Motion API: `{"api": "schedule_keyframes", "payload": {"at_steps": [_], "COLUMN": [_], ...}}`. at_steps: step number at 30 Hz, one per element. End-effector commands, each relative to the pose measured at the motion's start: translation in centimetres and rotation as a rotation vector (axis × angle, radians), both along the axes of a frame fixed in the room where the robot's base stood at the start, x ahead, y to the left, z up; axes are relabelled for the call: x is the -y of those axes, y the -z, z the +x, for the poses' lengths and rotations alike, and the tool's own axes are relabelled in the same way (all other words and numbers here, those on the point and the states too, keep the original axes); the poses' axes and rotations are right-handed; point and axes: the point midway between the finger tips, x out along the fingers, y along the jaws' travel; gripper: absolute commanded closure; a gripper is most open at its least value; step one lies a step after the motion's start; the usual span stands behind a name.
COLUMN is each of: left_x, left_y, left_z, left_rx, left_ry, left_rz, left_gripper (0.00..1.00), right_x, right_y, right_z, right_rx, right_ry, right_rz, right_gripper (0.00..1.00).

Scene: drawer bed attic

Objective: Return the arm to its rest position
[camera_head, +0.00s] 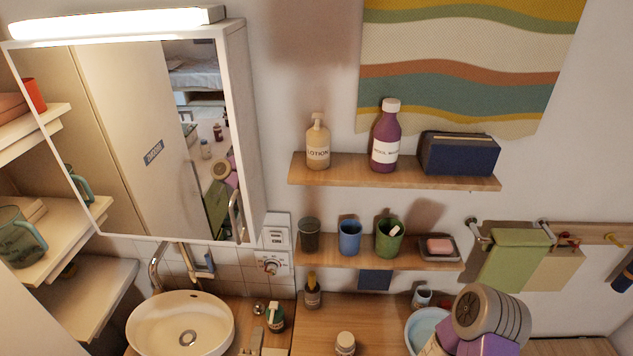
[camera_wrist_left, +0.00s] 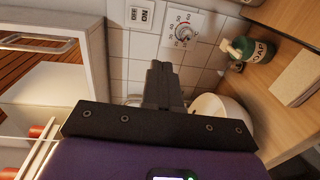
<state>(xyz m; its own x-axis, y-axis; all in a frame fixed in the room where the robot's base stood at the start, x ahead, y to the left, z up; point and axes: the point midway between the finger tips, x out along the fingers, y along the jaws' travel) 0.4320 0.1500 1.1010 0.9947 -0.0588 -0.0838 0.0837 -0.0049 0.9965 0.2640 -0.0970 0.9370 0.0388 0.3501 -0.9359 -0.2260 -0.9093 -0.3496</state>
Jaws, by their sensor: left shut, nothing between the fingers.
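My left gripper (camera_wrist_left: 161,68) shows in the left wrist view, with its two dark fingers together and nothing between them. Its tips stand in front of the white tiled wall, below the dial panel (camera_wrist_left: 183,30) in that picture. I do not make it out in the head view. A grey and purple link of my own arm (camera_head: 491,316) fills the bottom right of the head view, in front of the light blue bowl (camera_head: 421,325). My right gripper is not in view.
The white sink (camera_head: 180,326) and green soap bottle (camera_head: 276,317) stand at the lower left. The mirror cabinet (camera_head: 243,130) juts out above the sink. The upper shelf (camera_head: 390,172) bears bottles; the lower shelf (camera_head: 340,255) bears cups. Towels (camera_head: 515,258) hang at the right.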

Motion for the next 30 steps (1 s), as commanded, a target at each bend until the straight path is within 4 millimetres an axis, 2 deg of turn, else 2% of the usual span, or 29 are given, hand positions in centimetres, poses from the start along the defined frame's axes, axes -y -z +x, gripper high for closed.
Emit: {"api": "schedule_keyframes", "payload": {"at_steps": [5, 11, 14, 17, 18, 21, 24, 27, 30], "left_x": [4.0, 8.4, 10.5, 12.2, 12.6, 12.1, 10.3, 8.2, 6.6], "left_y": [3.9, 9.1, 12.7, 17.6, 19.9, 25.5, 29.8, 32.5, 33.8], "left_z": [-0.9, -3.2, -5.0, -7.7, -9.0, -12.1, -14.3, -15.5, -16.2], "left_rx": [-0.066, -0.166, -0.234, -0.332, -0.380, -0.516, -0.650, -0.769, -0.858], "left_ry": [0.169, 0.390, 0.526, 0.695, 0.769, 0.938, 1.055, 1.122, 1.150], "left_rz": [0.062, 0.154, 0.219, 0.315, 0.363, 0.490, 0.608, 0.690, 0.736], "left_gripper": [1.00, 1.00, 1.00, 1.00, 1.00, 1.00, 1.00, 1.00, 1.00], "right_x": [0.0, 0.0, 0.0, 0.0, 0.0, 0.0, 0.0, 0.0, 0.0], "right_y": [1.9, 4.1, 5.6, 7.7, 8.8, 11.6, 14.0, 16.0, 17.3], "right_z": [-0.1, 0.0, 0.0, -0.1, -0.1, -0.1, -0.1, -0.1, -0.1], "right_rx": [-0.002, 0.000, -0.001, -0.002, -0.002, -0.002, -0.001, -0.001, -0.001], "right_ry": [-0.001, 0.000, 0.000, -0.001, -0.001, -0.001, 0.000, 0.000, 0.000], "right_rz": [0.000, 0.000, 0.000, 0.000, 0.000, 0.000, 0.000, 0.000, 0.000], "right_gripper": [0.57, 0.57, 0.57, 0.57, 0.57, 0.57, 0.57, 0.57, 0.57]}}
